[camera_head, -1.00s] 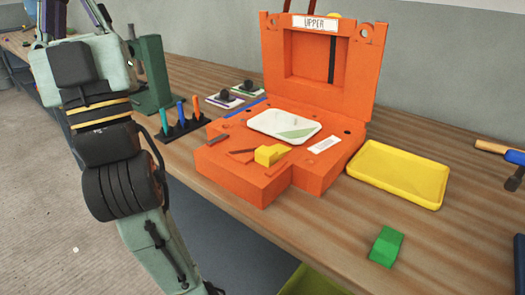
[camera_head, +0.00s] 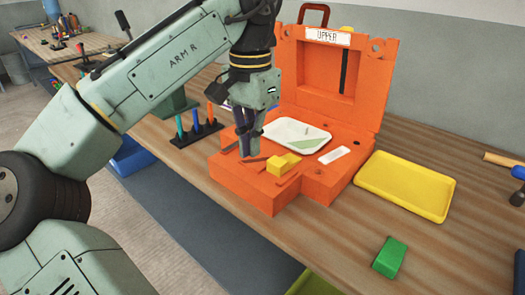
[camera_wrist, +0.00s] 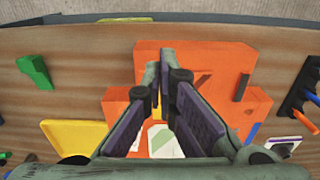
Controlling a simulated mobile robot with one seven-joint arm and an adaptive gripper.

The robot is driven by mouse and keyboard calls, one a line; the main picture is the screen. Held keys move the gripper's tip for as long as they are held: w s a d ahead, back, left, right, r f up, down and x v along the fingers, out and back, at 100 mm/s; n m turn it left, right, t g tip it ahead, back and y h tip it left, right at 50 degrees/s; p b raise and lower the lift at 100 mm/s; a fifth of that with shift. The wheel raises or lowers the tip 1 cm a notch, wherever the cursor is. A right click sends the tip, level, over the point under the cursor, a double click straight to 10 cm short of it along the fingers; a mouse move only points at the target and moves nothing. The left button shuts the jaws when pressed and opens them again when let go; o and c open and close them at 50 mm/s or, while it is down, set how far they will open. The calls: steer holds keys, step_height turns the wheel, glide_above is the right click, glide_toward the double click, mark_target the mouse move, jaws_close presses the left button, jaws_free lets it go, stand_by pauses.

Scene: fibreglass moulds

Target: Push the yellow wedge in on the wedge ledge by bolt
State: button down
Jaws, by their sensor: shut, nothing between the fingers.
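The yellow wedge (camera_head: 283,164) sits on the front ledge of the orange mould (camera_head: 263,192) in the head view. In the wrist view only a sliver of yellow shows behind my fingers. My gripper (camera_head: 250,150) points down over the mould, just left of and behind the wedge in the head view. It is shut and empty. Its fingers (camera_wrist: 166,75) hide much of the mould in the wrist view. I cannot tell whether the fingertips touch the mould or wedge. No bolt can be made out clearly.
The mould's upright half, marked UPPER (camera_head: 327,36), stands behind. A white plate (camera_head: 300,133) lies in the lower half. A yellow tray (camera_head: 405,186) and a green block (camera_head: 390,257) are on the right. A rack of coloured tools (camera_head: 196,132) stands left of the mould.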

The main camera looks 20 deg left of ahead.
mark_target(277, 164)
step_height(277, 164, down, 8)
steer(key=shift+f, duration=0.25)
steer(key=w, duration=0.1)
steer(key=w+d+p, duration=0.1)
steer(key=w, duration=0.1)
steer(key=shift+d+f, duration=0.1)
steer(key=shift+f, duration=0.1)
steer(key=shift+w+d+f, duration=0.15)
steer(key=shift+w, duration=0.3)
steer(key=w+p, duration=0.1)
steer(key=w+d+p, duration=0.1)
steer(key=shift+w, duration=0.35)
steer(key=shift+w+d, duration=0.1)
steer(key=shift+w, duration=0.15)
